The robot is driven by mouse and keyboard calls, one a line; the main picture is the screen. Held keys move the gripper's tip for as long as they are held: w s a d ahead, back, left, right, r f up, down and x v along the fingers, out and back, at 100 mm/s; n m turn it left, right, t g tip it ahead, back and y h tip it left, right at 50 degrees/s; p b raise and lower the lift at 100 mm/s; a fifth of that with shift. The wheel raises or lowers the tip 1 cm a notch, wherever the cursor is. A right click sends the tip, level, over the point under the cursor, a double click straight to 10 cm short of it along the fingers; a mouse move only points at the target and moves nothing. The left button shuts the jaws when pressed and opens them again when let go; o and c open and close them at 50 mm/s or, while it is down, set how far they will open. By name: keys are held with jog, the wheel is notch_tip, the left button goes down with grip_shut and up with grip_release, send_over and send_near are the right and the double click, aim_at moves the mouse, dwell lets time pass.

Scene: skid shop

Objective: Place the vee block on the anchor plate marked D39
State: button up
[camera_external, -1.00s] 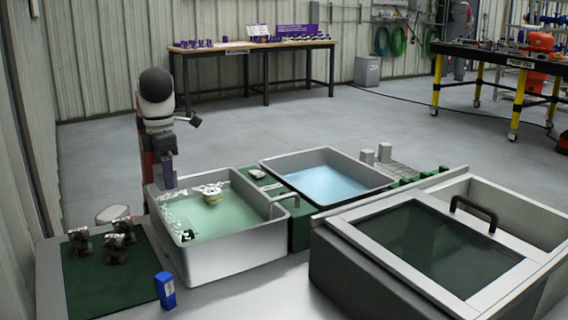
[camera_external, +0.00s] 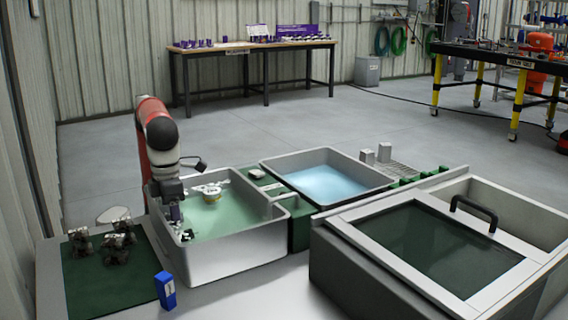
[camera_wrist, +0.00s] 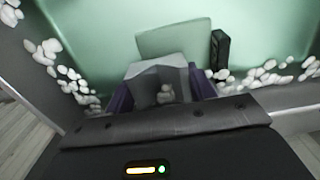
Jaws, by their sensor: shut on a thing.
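My gripper (camera_wrist: 162,97), with purple fingers, is shut on a grey block (camera_wrist: 155,68), which I take to be the vee block. In the external view my gripper (camera_external: 176,212) reaches down inside the left end of the green-water tank (camera_external: 240,250); the block is not clear there. In the wrist view a flat pale green plate (camera_wrist: 172,38) lies just beyond the block, which overlaps its near edge. I cannot tell whether they touch. No D39 mark is readable. A black upright piece (camera_wrist: 219,48) stands right of the plate.
White pebbles (camera_wrist: 262,76) line the tank's edges. A blue-water basin (camera_external: 325,180) adjoins on the right. A green mat (camera_external: 95,285) with several metal parts and a blue box (camera_external: 165,290) lie at front left.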

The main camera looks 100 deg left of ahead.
jog(key=shift+f, duration=0.9)
jog(key=shift+f+b, duration=0.35)
jog(key=shift+f, duration=0.35)
jog(key=o, duration=1.4)
jog(key=shift+f, duration=0.2)
jog(key=shift+c, duration=0.2)
notch_tip(320, 180, up, 14)
jog(key=p, duration=0.4)
jog(key=shift+f, duration=0.15)
